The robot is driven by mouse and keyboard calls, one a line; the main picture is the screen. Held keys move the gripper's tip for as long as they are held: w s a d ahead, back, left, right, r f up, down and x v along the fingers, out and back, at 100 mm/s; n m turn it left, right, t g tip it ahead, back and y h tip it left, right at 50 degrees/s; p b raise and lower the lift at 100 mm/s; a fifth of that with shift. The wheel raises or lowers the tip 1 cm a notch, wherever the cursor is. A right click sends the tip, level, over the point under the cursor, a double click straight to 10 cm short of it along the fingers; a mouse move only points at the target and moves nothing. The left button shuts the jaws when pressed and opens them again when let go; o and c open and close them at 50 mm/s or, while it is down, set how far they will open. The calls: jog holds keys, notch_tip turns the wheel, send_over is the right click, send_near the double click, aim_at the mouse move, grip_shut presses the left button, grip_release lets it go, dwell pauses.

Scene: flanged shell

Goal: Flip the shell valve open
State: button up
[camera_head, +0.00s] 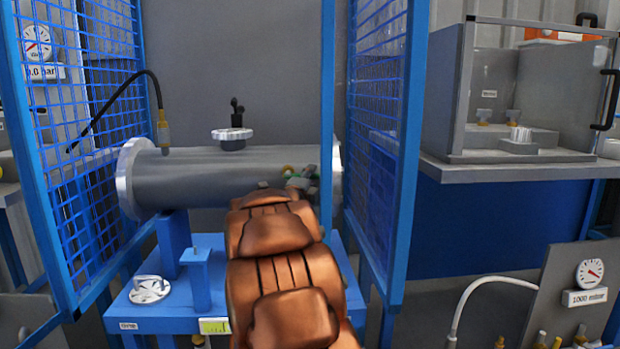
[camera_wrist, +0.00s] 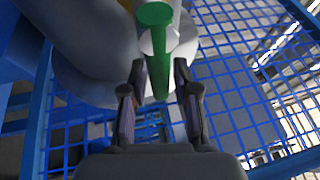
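The shell (camera_head: 200,180) is a grey horizontal cylinder with bright end flanges, lying on a blue stand in the head view. The shell valve (camera_head: 288,169) shows as a small green and yellowish spot at its right front, partly hidden by my arm. In the wrist view, its green handle (camera_wrist: 155,18) has a round end and runs down between the fingers of my gripper (camera_wrist: 159,68). My gripper is open, one finger on each side of the handle, with gaps visible. In the head view my gripper (camera_head: 301,179) is small and mostly hidden behind my arm.
Blue mesh doors (camera_head: 85,150) and (camera_head: 378,140) stand open on both sides of the shell. A black hose (camera_head: 125,83) reaches the shell's top left. A white-metal flange (camera_head: 150,289) lies on the blue bench. A clear-fronted cabinet (camera_head: 535,90) stands at right.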

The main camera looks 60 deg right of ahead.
grip_shut()
jog(key=shift+w+r, duration=0.1)
jog(key=shift+w, duration=0.05)
dwell(0.4)
